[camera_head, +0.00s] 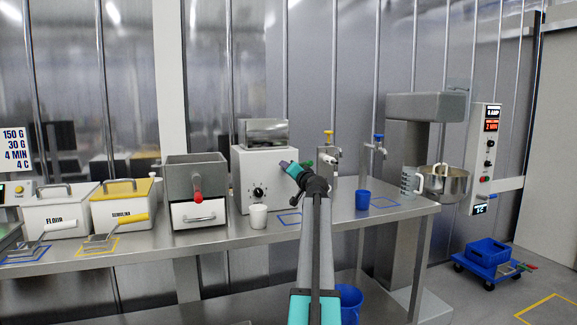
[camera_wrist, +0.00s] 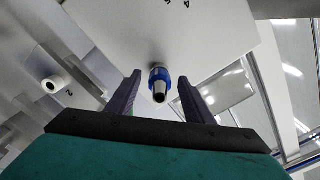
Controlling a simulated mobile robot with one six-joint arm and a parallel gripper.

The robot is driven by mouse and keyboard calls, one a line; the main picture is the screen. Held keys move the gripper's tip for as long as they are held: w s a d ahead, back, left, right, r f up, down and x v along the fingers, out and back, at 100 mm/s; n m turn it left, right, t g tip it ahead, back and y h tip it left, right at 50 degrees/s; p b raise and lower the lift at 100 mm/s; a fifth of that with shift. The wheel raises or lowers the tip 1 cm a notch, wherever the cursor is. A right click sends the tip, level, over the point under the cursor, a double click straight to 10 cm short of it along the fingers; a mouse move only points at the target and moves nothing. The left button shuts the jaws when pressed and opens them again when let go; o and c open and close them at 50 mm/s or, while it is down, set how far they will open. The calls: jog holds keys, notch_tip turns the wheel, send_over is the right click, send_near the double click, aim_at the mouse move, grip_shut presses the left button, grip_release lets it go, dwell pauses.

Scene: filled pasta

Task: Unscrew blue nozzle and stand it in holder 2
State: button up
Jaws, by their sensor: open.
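The blue nozzle (camera_wrist: 160,76) shows in the wrist view as a blue collar with a metallic tip pointing toward the camera. It sticks out from a pale panel (camera_wrist: 205,35). My gripper (camera_wrist: 160,82) is open, with one dark finger on each side of the nozzle and a gap on both sides. In the head view my gripper (camera_head: 293,166) is raised in front of the right side of the white machine (camera_head: 265,172), and the nozzle cannot be made out there. In the wrist view a white round piece (camera_wrist: 54,84) sits beside a "2" mark; whether it is in a holder is unclear.
A white cup (camera_head: 258,216) stands below the machine. A blue cup (camera_head: 362,200) stands right of my arm. Taps with yellow (camera_head: 328,133) and blue (camera_head: 378,138) handles rise behind. A mixer (camera_head: 422,130) is at right. The counter's front (camera_head: 240,238) is mostly clear.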

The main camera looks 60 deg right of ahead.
jog(key=shift+m, duration=0.5)
jog(key=shift+r+p, duration=0.1)
jog(key=shift+p, duration=0.3)
jog(key=m+p, duration=0.2)
jog(key=p, duration=0.1)
jog(key=shift+r+m, duration=0.15)
jog(key=shift+m, duration=0.15)
jog(key=m+p, duration=0.6)
jog(key=p, duration=0.1)
jog(key=shift+m, duration=0.4)
jog(key=shift+m+p, duration=0.8)
jog(key=shift+m, duration=0.1)
jog(key=shift+f, duration=0.2)
jog(key=shift+m, duration=0.3)
